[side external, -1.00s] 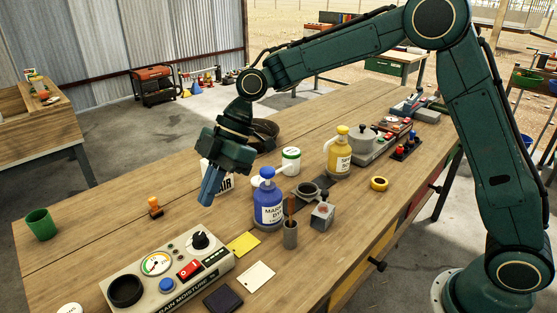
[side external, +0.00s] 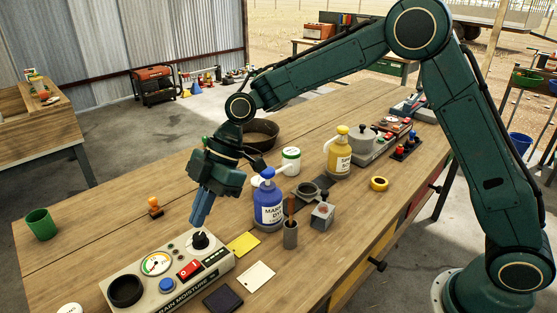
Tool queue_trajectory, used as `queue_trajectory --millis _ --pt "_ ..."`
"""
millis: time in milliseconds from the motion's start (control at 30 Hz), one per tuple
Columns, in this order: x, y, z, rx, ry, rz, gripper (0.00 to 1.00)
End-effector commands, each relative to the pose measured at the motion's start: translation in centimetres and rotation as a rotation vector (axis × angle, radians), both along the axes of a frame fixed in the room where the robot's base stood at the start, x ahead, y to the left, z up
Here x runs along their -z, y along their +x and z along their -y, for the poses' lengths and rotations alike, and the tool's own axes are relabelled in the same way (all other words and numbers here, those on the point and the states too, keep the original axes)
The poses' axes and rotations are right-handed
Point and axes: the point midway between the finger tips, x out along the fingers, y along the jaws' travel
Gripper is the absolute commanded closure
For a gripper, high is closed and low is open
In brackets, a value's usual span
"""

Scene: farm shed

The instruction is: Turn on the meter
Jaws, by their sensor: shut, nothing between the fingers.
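The grain moisture meter (side external: 215,277) is a pale grey box at the front left of the bench. It carries a round dial gauge (side external: 156,263), a black knob (side external: 200,240), a red rocker switch (side external: 189,270), a blue button (side external: 167,285) and a dark round cup (side external: 125,290). My gripper (side external: 196,224) points down with its blue fingers shut and empty. The fingertips are just above and behind the black knob in the picture; I cannot tell whether they touch the meter. I cannot read the switch's position.
A blue pump bottle (side external: 268,208) stands right of my gripper, with a metal cup (side external: 290,235) beside it. Yellow (side external: 243,244) and cream (side external: 257,276) cards and a dark pad (side external: 223,298) lie by the meter. An orange-handled stamp (side external: 154,207) and green cup (side external: 40,224) stand left.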

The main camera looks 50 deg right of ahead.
Motion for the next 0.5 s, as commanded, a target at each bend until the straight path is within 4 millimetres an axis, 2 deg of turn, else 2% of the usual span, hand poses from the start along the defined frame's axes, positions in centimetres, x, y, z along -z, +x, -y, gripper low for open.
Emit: queue_trajectory --millis 367,500 --pt "5.0 -0.1 -3.3 -0.002 -0.002 -0.002 1.00" --pt "6.7 -0.1 -2.9 0.001 -0.001 -0.003 1.00"
